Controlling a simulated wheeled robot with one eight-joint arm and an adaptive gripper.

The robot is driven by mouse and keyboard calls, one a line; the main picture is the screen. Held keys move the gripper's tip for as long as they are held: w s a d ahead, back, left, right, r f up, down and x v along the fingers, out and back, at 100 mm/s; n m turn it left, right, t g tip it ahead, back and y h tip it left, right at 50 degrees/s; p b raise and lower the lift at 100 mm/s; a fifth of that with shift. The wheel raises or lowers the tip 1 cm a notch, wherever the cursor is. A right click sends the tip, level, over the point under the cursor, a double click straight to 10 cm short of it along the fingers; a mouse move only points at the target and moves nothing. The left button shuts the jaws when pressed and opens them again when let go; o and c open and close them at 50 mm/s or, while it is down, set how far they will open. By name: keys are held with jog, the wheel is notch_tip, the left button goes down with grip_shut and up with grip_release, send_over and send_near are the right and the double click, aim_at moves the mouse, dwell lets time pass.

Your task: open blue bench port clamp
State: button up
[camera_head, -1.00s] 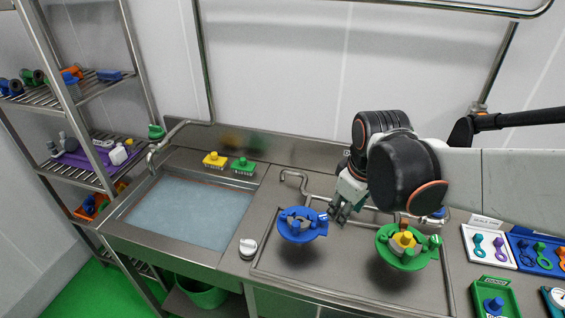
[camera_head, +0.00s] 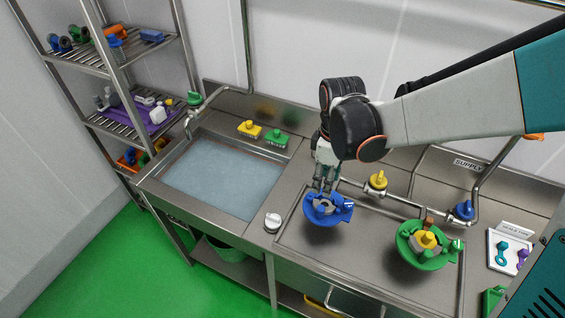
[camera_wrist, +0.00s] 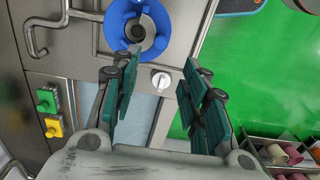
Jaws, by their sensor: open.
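The blue bench port (camera_head: 322,211) stands on the steel bench, a round blue ring with a grey centre and a blue clamp (camera_head: 343,205) on its right side. In the wrist view the blue port (camera_wrist: 137,30) shows at the top, beyond the fingers, with a dark centre. My gripper (camera_head: 323,180) is open and empty, just behind and above the blue port in the head view. In the wrist view my gripper (camera_wrist: 152,88) has its finger pads spread, with nothing between them except the bench and a white knob further off.
A green port (camera_head: 408,249) with a yellow centre stands to the right. A pipe with a yellow valve (camera_head: 377,181) and a blue valve (camera_head: 463,210) runs behind. A water-filled sink (camera_head: 178,146) lies left, and a white knob (camera_head: 272,222) sits at the bench's front.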

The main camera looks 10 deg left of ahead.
aim_at(321, 207)
notch_tip(321, 207, down, 14)
jog(key=b, duration=0.9)
jog(key=shift+s+r, duration=0.1)
jog(key=shift+r, duration=0.15)
jog(key=shift+c, duration=0.3)
grip_shut()
